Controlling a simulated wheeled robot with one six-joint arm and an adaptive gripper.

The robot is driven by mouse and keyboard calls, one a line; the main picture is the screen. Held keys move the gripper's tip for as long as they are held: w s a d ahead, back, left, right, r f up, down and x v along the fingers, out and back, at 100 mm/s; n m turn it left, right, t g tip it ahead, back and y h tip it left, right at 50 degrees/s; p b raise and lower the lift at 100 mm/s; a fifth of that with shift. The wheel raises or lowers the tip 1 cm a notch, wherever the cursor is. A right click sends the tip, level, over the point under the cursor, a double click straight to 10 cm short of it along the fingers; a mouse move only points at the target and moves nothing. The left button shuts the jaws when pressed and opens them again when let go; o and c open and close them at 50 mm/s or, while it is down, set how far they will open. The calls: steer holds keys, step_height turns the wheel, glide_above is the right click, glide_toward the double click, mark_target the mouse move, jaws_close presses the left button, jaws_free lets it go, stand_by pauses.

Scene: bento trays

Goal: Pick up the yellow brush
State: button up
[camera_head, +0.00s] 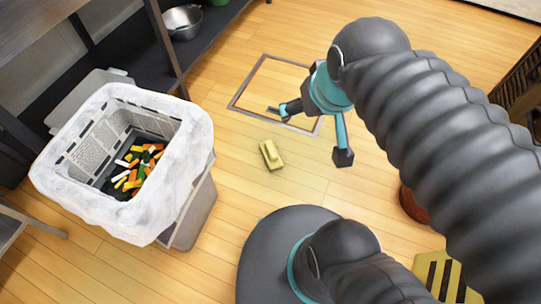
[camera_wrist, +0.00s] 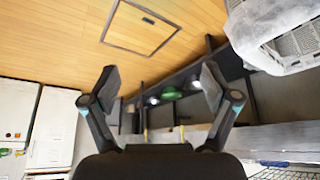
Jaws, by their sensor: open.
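The yellow brush (camera_head: 270,155) lies on the wooden floor in the head view, between the bin and my gripper. It looks like a small block with a raised grip on top. My gripper (camera_head: 312,133) is to the right of the brush in that picture, with its two fingers spread wide and nothing between them. It appears above the floor and apart from the brush, though its exact height is hard to tell. In the wrist view my gripper (camera_wrist: 160,80) is also open and empty, and the brush does not show there.
A lined bin (camera_head: 192,215) with colourful food pieces stands left of the brush. A floor hatch (camera_head: 240,85) lies behind it. A dark shelf (camera_head: 215,30) with a metal pot (camera_head: 183,22) stands at the back left. Floor around the brush is clear.

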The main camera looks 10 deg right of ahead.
steer(key=shift+o, duration=1.2)
steer(key=m+g, duration=0.6)
steer(key=m, duration=1)
glide_above(271, 150)
steer(key=f, duration=5.4)
steer(key=shift+a+f+b, duration=0.25)
steer(key=shift+b, duration=0.15)
steer(key=shift+w+d+f, duration=0.1)
steer(key=shift+d+f, duration=0.05)
steer(key=shift+f, duration=1.5)
steer(key=shift+d+f, duration=0.1)
steer(key=shift+f, duration=1.5)
